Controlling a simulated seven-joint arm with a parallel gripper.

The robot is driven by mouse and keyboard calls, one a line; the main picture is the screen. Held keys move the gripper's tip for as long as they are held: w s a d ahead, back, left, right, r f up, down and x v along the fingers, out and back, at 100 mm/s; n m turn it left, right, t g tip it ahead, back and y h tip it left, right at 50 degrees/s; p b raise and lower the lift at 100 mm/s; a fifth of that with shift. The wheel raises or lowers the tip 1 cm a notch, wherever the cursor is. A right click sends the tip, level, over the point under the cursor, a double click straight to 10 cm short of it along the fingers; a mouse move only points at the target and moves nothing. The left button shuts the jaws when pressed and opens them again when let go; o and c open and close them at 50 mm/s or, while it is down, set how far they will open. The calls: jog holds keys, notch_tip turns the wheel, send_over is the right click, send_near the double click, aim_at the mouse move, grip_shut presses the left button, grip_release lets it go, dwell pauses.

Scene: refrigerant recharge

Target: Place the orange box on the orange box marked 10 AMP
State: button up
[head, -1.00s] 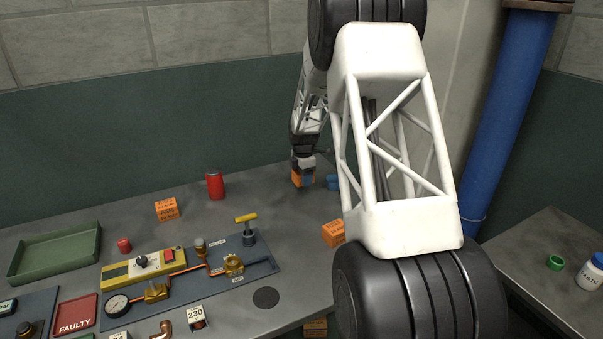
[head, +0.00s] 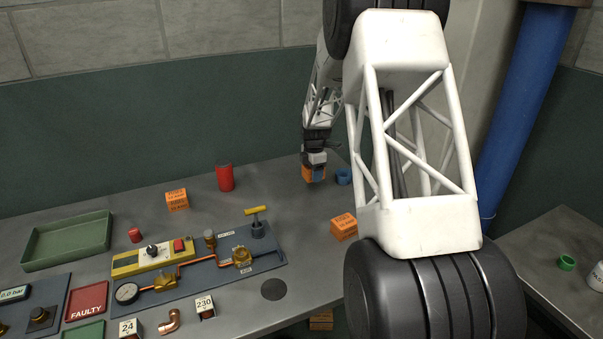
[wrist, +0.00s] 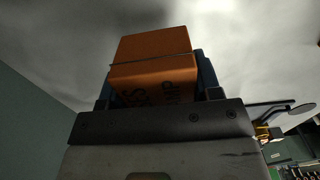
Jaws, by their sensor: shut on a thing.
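My gripper (head: 315,170) has blue fingers and is shut on an orange box (head: 308,174), at the back of the bench. In the wrist view the orange box (wrist: 152,50) sits between the fingers, with dark print partly hidden by the gripper. I cannot tell whether it touches the bench. Another orange box (head: 177,200) with dark print stands at the back left, well apart from my gripper. A further orange box (head: 343,228) lies nearer, partly beside my arm. I cannot read 10 AMP clearly on either one.
A red can (head: 225,178) stands between my gripper and the back-left box. A blue ring-like item (head: 344,176) is just right of the gripper. A valve panel (head: 200,277), green tray (head: 68,241) and red FAULTY tray (head: 87,301) fill the left.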

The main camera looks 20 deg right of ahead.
jog(key=shift+a, duration=0.1)
jog(key=s+a+r, duration=0.1)
jog(key=s+a, duration=0.1)
jog(key=a, duration=1.2)
jog(key=s+a+r, duration=0.2)
jog(key=a, duration=1.3)
jog(key=s+a+r, duration=0.2)
jog(key=a, duration=1.2)
jog(key=shift+s+a+r, duration=0.15)
jog(key=shift+s+a, duration=0.05)
jog(key=shift+a, duration=0.05)
send_over(176, 195)
jog(key=shift+w+f, duration=0.1)
jog(key=shift+f, duration=0.65)
jog(key=shift+f, duration=0.1)
jog(key=shift+f, duration=1.65)
jog(key=shift+f, duration=0.15)
